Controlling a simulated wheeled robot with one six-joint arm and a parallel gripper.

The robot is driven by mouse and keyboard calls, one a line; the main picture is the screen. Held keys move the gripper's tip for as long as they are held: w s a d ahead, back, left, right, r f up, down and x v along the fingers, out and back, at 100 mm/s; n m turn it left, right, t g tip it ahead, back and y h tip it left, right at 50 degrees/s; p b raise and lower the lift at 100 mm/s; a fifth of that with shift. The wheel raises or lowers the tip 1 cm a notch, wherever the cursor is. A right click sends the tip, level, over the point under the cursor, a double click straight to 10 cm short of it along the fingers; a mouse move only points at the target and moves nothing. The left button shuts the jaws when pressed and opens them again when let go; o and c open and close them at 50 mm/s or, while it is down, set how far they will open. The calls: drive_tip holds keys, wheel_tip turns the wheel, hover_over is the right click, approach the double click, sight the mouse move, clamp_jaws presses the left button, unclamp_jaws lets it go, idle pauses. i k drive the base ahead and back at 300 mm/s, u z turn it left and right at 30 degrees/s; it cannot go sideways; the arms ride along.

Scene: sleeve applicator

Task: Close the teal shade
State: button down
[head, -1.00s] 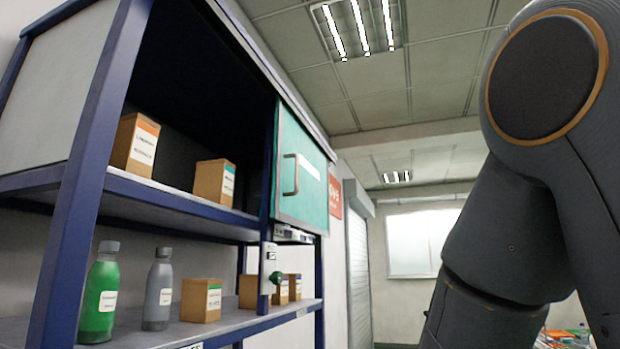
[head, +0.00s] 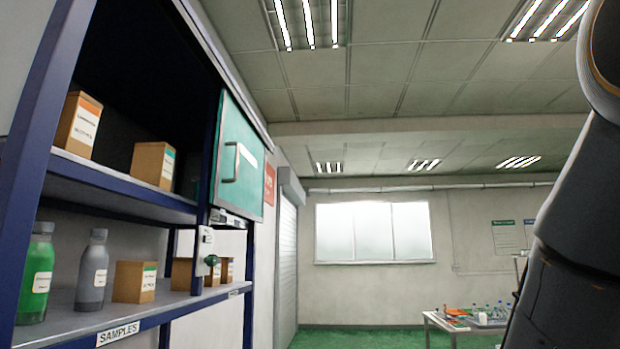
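A teal panel (head: 239,158) with a vertical bar handle (head: 232,163) and a white label strip covers the right part of the upper bay of a blue-framed shelf unit (head: 110,178). The left part of that bay is open, and boxes show inside it. The panel is the only teal thing here that could be the shade. My gripper is out of view. Only a dark part of my arm shows at the right edge, well apart from the panel.
Two boxes (head: 79,124) stand on the upper shelf. A green bottle (head: 36,275), a grey bottle (head: 93,271) and several boxes stand on the lower shelf. A table (head: 455,322) with bottles stands far right. Some green floor (head: 345,338) looks clear.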

sight(251, 165)
drive_tip(key=z, duration=0.65)
drive_tip(key=i, duration=0.9)
drive_tip(key=u, duration=0.3)
